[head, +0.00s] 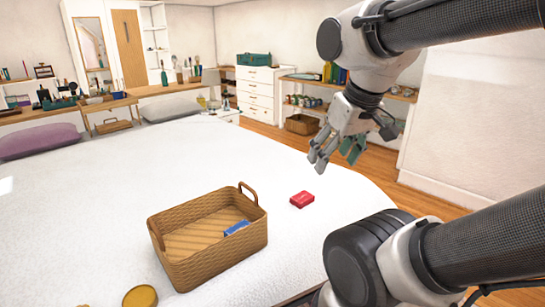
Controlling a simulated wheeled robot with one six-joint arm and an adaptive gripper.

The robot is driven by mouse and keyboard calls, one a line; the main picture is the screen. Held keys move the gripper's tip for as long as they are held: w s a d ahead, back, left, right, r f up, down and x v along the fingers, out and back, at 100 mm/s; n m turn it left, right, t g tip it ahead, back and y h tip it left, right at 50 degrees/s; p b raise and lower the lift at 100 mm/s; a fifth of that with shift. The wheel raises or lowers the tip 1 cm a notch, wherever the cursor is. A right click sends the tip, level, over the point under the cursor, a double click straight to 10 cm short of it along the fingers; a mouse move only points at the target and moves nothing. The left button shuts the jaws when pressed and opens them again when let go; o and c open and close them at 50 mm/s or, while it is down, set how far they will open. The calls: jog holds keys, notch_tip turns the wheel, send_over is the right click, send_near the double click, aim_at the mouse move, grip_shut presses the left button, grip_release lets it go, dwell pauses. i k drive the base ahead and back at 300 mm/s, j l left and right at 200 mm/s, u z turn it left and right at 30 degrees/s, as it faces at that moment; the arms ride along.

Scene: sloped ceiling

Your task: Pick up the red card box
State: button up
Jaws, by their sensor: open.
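The red card box (302,199) lies flat on the white bed (110,215), right of a wicker basket. My gripper (333,161) is open and empty. It hangs from my arm above and a little to the right of the red box in the picture, apart from it. Its fingers point down and to the left. Nothing hides the red box.
The brown wicker basket (188,272) has raised handles and holds a blue box (237,228). A round yellow-brown item (140,296) lies at the front edge. A purple pillow (40,141) is at the back left. The bed around the red box is clear.

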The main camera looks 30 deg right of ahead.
aim_at(302, 199)
jog(key=i+l, duration=0.15)
jog(key=l, duration=0.25)
jog(key=i+l, duration=0.15)
jog(key=l, duration=0.25)
jog(key=i+l, duration=0.15)
jog(key=l, duration=0.3)
jog(key=i+l, duration=0.15)
jog(key=l, duration=0.25)
